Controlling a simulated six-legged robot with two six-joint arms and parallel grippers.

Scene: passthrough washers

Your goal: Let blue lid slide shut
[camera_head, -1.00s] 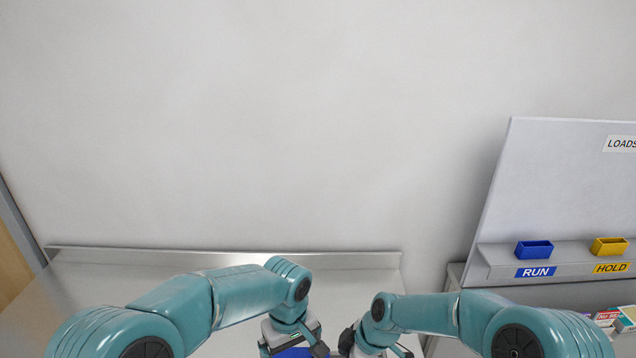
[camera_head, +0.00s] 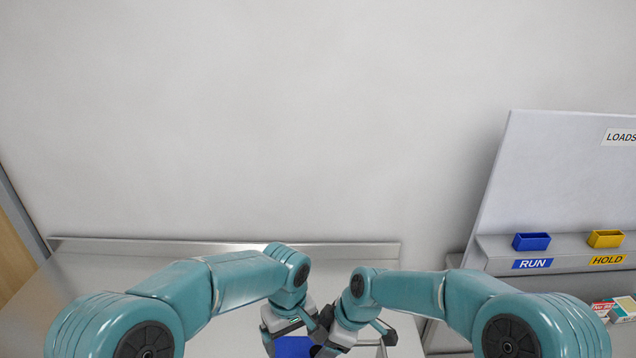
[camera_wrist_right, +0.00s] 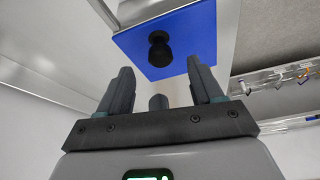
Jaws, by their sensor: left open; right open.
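The blue lid (camera_wrist_right: 190,42) shows in the right wrist view as a flat blue panel with a round black knob (camera_wrist_right: 160,48). Part of the blue lid (camera_head: 293,347) shows at the bottom edge of the head view, mostly hidden by my grippers. My right gripper (camera_wrist_right: 160,84) is open, its fingers spread on either side below the knob, with nothing visible between them. My left gripper (camera_head: 293,337) is open over the blue lid, close beside my right gripper (camera_head: 355,330). I cannot tell whether either touches the lid.
A steel counter (camera_head: 130,275) with a low back ledge lies around the lid; its left part is clear.

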